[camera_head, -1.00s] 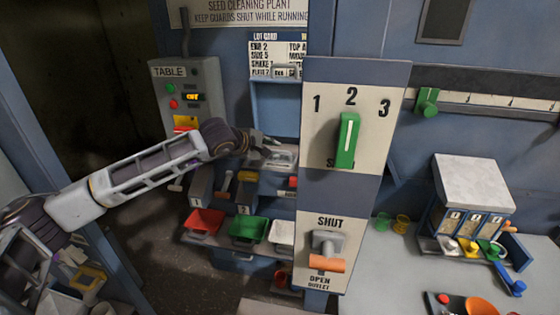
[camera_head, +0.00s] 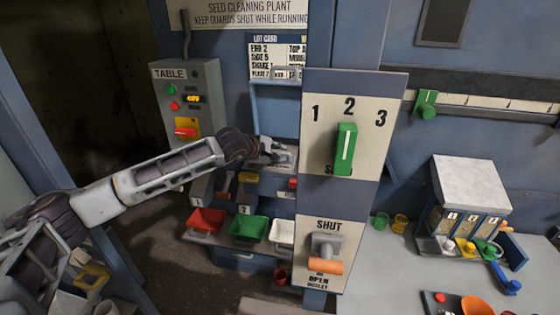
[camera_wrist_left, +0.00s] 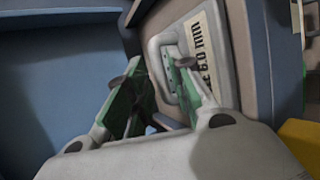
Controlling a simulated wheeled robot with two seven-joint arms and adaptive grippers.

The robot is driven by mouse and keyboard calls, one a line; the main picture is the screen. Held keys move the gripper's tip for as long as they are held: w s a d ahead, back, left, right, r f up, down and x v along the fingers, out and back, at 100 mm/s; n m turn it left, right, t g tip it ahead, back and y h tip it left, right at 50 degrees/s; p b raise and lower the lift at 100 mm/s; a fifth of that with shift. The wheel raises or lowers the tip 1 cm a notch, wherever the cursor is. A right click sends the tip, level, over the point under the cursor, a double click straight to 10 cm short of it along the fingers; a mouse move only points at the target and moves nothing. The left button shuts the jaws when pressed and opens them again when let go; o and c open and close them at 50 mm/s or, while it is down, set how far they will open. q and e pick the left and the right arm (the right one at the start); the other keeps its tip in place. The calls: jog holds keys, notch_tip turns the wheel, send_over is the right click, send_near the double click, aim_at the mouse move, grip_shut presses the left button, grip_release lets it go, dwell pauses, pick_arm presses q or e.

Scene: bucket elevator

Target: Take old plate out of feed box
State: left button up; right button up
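The old plate is the pale panel marked 6.0 mm (camera_wrist_left: 208,42) in the left wrist view, with a light loop handle (camera_wrist_left: 160,68) on its face. It sits inside the blue-grey feed box (camera_wrist_left: 262,60). My left gripper (camera_wrist_left: 158,65) is open, with green-padded fingers. One fingertip overlaps the handle and the other is to its left; I cannot tell whether they touch it. In the head view my left gripper (camera_head: 272,150) is at the box beside the numbered panel, and it hides part of the plate. My right gripper is not in view.
The panel with the green selector (camera_head: 346,150) and the orange-handled outlet lever (camera_head: 327,255) stands just right of my gripper. The TABLE control box (camera_head: 187,105) is to the left. Red (camera_head: 207,221) and green (camera_head: 248,228) trays sit below.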

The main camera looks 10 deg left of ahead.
pick_arm(q)
jog(key=shift+w+d+f, duration=0.1)
jog(key=shift+w+f, duration=0.05)
jog(key=shift+w, duration=0.1)
dwell(0.3)
grip_shut()
